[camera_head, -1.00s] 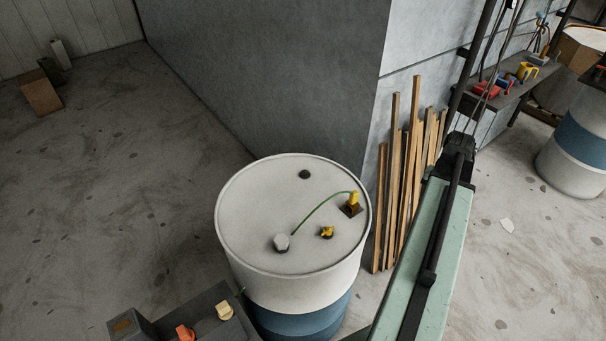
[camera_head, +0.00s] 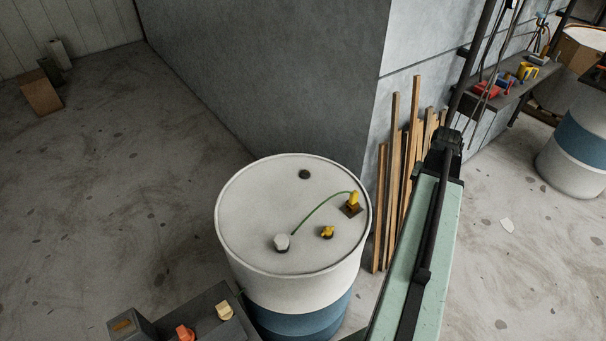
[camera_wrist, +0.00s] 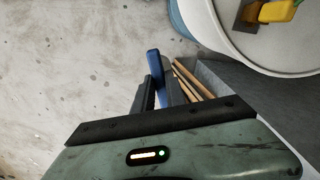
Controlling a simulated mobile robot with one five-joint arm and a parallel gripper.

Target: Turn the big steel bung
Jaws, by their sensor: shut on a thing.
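A pale grey hexagonal bung (camera_head: 282,243), which looks like the big steel bung, sits in the drum's lid near its front left edge. It is not visible in the wrist view. The white and blue drum (camera_head: 255,195) stands upright; its rim also shows at the upper right of the wrist view (camera_wrist: 222,45). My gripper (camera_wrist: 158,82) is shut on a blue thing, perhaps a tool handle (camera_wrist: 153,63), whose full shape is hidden. My gripper is off to the drum's side, apart from the bung. In the head view my arm stands right of the drum.
A green wire (camera_head: 316,208) runs from near the bung to a yellow clamp (camera_head: 353,199) on the lid. A small yellow fitting (camera_head: 327,232) and a dark plug (camera_head: 304,174) are also there. Wooden strips (camera_head: 393,175) lean on the wall between drum and arm.

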